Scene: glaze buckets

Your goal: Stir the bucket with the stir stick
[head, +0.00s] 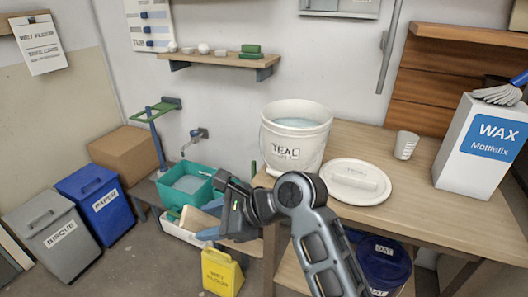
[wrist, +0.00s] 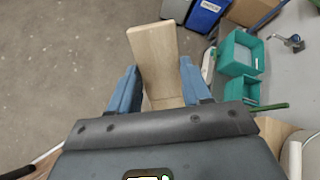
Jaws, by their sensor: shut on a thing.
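The stir stick is a flat pale wooden paddle (wrist: 153,50) held between the two blue fingers of my gripper (wrist: 157,82). In the head view the stick (head: 196,221) is partly hidden behind my gripper (head: 208,224). My gripper is left of the table and lower than the bucket's rim, apart from the bucket. The white bucket (head: 294,155), with a label that seems to read TEAL, stands upright and open near the table's left end. Pale blue liquid (head: 296,122) shows inside it.
A white lid (head: 355,183) lies right of the bucket, with a small cup (head: 405,145) and a WAX box (head: 482,145) beyond. A dark bucket (head: 384,268) sits underneath.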

